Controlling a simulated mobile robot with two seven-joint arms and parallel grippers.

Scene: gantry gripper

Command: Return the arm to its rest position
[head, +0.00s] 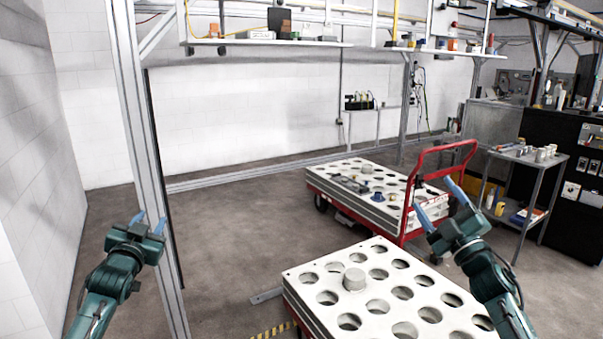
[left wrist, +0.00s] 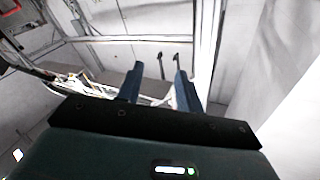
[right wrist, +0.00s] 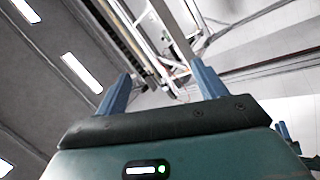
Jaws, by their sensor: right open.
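My left gripper (head: 148,220) is raised at the lower left, in front of a metal frame post. Its blue fingers stand apart with nothing between them, and the left wrist view (left wrist: 157,82) also shows an empty gap. My right gripper (head: 437,199) is raised at the right, seen against the red cart behind it. Its blue fingers are spread wide and empty, as the right wrist view (right wrist: 158,82) also shows. Both arms come in from the bottom of the head view, and neither gripper visibly touches anything.
A white plate with round holes (head: 335,312) stands close in front, with a grey round piece (head: 354,279) on it. A red cart (head: 447,153) carries a similar plate behind. A metal post (head: 142,150) rises beside my left gripper. A side table (head: 528,156) stands at right.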

